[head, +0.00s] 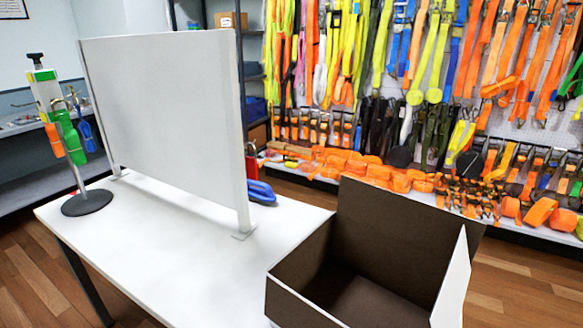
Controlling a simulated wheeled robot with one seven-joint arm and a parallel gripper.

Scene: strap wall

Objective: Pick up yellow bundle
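I see no separate yellow bundle on the white table (150,255). A white upright panel (165,110) stands on the table and hides part of what lies behind it. A blue bundle (261,191) shows past the panel's right edge, with a small red thing (251,165) beside it. Long yellow straps (430,45) hang among others on the wall at the back. My gripper is not in view.
An open box (385,245), dark inside and empty where I can see, stands at the table's right front. A stand with a round black base (87,203) holds green, orange and blue items at the left. Orange rolls (350,165) fill a shelf below the straps. The table's front left is clear.

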